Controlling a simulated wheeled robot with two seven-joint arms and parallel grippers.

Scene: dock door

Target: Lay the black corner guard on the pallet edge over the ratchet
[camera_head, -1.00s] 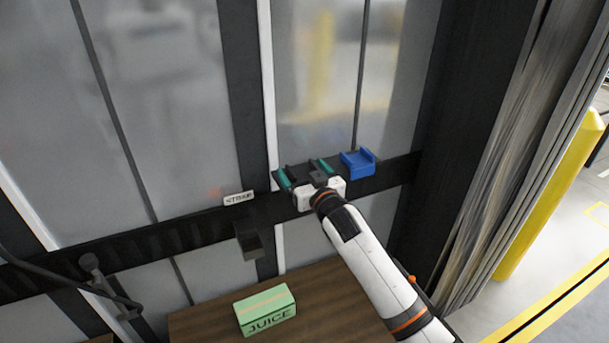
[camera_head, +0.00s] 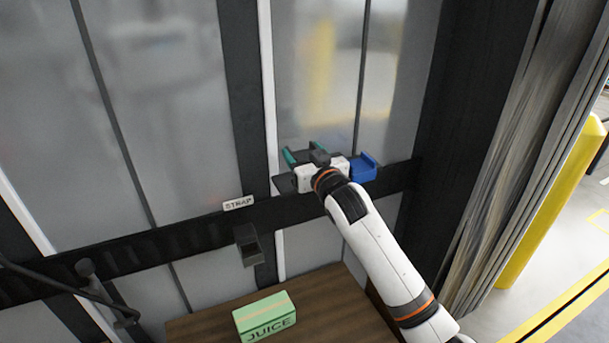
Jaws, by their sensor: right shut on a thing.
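My right gripper (camera_head: 307,156) is at the dark rail on the door, with its teal fingers pointing away from me. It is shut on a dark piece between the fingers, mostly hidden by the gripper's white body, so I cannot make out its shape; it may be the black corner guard. A dark flat piece (camera_head: 284,186) shows just left of the gripper body. The ratchet cannot be made out, and I cannot identify a pallet edge. My left gripper is not in view.
A blue bracket (camera_head: 364,169) sits right beside the gripper. A STRAP label (camera_head: 239,203) is on the rail (camera_head: 200,235), with a dark holder (camera_head: 248,246) below. A green JUICE box (camera_head: 264,316) stands on a wooden surface (camera_head: 330,305). A dark lever (camera_head: 95,285) is at lower left.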

